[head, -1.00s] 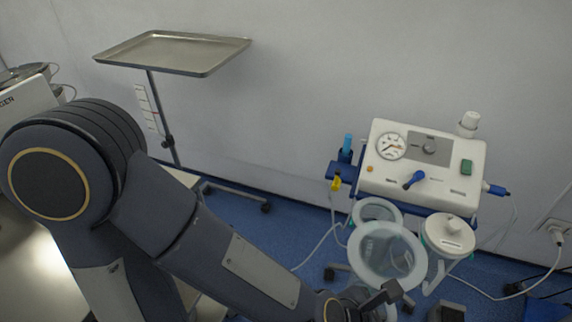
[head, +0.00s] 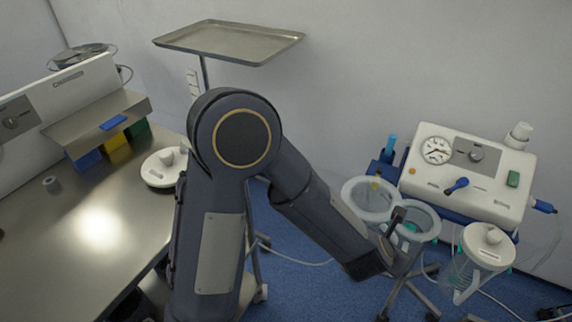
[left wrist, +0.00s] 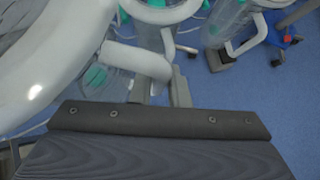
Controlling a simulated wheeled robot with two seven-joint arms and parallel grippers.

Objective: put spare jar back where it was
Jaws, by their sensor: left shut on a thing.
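The spare jar (head: 347,193), clear with a pale round rim, is open at the top and hangs at my left gripper (head: 397,222). Its large white rim (left wrist: 25,95) fills the left of the left wrist view. My left gripper (left wrist: 160,92) is shut on the jar's handle (left wrist: 130,56); the fingertips are partly hidden. A second open jar (head: 430,236) stands just right of the held one, in front of the suction unit (head: 470,180); the two overlap in the head view, so I cannot tell whether they touch. My right gripper is in neither view.
A loose white lid (head: 160,172) lies on the steel table (head: 85,225) at left. A steel tray stand (head: 230,42) stands against the wall. Blue floor shows below my arm.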

